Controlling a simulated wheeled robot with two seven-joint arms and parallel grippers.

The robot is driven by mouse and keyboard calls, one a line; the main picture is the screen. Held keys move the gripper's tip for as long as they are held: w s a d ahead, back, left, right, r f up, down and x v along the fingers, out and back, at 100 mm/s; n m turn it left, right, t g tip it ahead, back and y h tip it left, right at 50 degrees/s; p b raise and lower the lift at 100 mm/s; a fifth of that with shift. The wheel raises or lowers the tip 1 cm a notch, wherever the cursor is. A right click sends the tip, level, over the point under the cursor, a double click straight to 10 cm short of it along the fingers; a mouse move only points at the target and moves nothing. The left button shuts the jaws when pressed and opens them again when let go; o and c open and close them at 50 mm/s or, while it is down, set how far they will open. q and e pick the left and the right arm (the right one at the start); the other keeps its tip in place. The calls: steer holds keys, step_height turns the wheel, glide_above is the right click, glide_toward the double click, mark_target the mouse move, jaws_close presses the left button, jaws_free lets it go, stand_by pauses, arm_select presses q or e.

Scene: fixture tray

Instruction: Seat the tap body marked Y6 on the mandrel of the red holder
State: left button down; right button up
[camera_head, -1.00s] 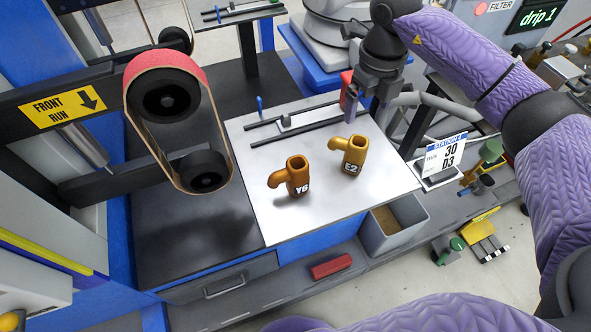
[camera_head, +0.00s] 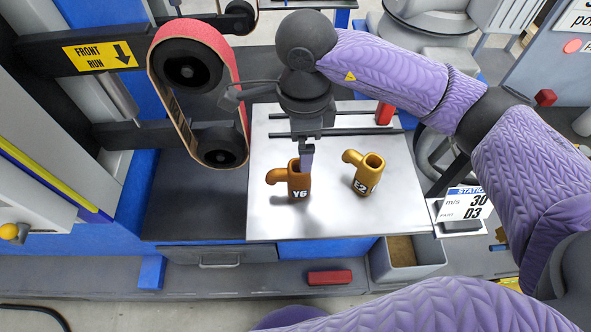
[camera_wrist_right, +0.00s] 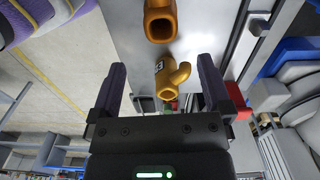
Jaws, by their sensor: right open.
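The orange-brown tap body Y6 (camera_head: 299,186) stands upright on the pale fixture plate (camera_head: 270,222), its spout to the left. The similar tap body E2 (camera_head: 368,178) stands to its right. My right gripper (camera_head: 306,158) points down at Y6's top; one purple finger overlaps its rim in this view, and I cannot tell whether they touch. In the right wrist view, the jaws (camera_wrist_right: 164,75) are apart, with E2 (camera_wrist_right: 168,82) seen between them and Y6 (camera_wrist_right: 160,22) beyond at the top. An upright red piece (camera_head: 384,113), likely the red holder, is at the plate's back right; its mandrel is not discernible. My left gripper is out of view.
A red-belted sander (camera_head: 197,80) stands close to the left of the plate. Dark rails (camera_head: 345,131) run along the plate's back. A grey bin (camera_head: 408,262) and a red block (camera_head: 330,277) sit below the front edge. A station sign (camera_head: 462,205) stands at right.

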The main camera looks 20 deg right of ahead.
mark_target(297, 174)
steer(key=shift+n, duration=0.4)
steer(key=f+b, duration=0.1)
steer(key=f, duration=0.2)
steer(key=f+b, duration=0.1)
steer(key=f, duration=0.2)
steer(key=f+b, duration=0.1)
steer(key=f, duration=0.3)
steer(key=shift+w+a+f+b, duration=0.1)
steer(key=shift+w+a+b, duration=0.05)
steer(key=shift+a+b, duration=0.25)
steer(key=c, duration=0.7)
jaws_close()
